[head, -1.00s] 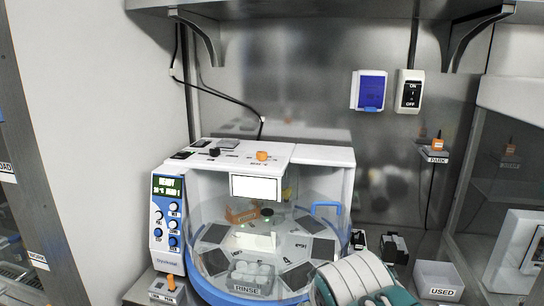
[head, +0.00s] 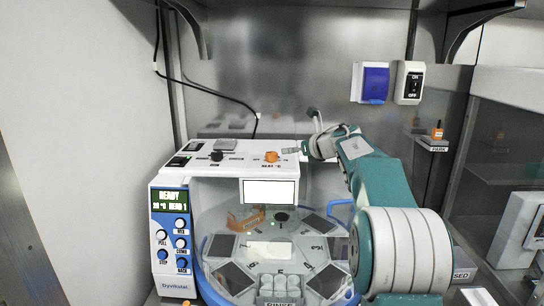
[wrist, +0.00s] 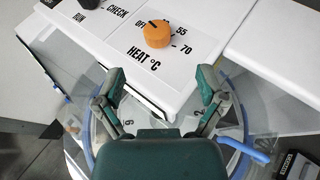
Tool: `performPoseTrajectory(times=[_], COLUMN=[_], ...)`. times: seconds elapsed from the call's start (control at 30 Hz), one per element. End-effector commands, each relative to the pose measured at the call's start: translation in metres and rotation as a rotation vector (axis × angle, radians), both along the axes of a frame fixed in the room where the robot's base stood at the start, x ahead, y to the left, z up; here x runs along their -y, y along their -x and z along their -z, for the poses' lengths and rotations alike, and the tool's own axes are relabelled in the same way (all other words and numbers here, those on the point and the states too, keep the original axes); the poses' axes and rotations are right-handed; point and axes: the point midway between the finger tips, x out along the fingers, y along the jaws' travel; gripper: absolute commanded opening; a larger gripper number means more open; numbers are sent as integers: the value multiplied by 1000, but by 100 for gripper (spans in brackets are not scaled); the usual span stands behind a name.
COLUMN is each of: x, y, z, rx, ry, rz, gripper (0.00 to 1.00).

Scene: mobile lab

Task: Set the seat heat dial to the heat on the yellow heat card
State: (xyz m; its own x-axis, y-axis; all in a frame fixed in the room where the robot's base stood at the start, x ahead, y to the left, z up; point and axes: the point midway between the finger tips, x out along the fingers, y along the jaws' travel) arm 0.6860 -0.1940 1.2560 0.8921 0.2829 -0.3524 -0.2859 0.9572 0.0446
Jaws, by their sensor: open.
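The orange heat dial (head: 271,157) is on the white machine's top panel. In the wrist view the dial (wrist: 157,35) has HEAT °C printed beside it, with OFF, 55 and 70 legible around it. A dark mark on its upper left side points roughly towards OFF. My gripper (head: 291,151) is just right of the dial in the head view. In the wrist view my gripper (wrist: 161,78) is open and empty, its fingers apart, with the dial beyond the tips. I cannot make out a yellow heat card; a blank white panel (head: 270,191) hangs at the machine's front.
A black knob (head: 216,156) marked RUN and CHECK is left of the dial. The display (head: 171,199) reads READY. A clear round bowl with a carousel (head: 240,285) is below. A blue switch cover (head: 371,84) and an ON/OFF switch (head: 409,83) are on the wall.

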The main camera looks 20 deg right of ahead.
Motion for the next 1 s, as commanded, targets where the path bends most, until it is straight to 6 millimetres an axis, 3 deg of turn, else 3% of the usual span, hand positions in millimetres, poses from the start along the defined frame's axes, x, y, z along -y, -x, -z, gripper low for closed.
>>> performPoseTrajectory(times=[0.23,0.7,1.0], x=[-8,-28,-33], y=[-15,-84,-95], z=[15,45,48], rx=[-19,-17,-14], ry=[58,51,53], rz=[-39,-34,-32], gripper=[90,90,90])
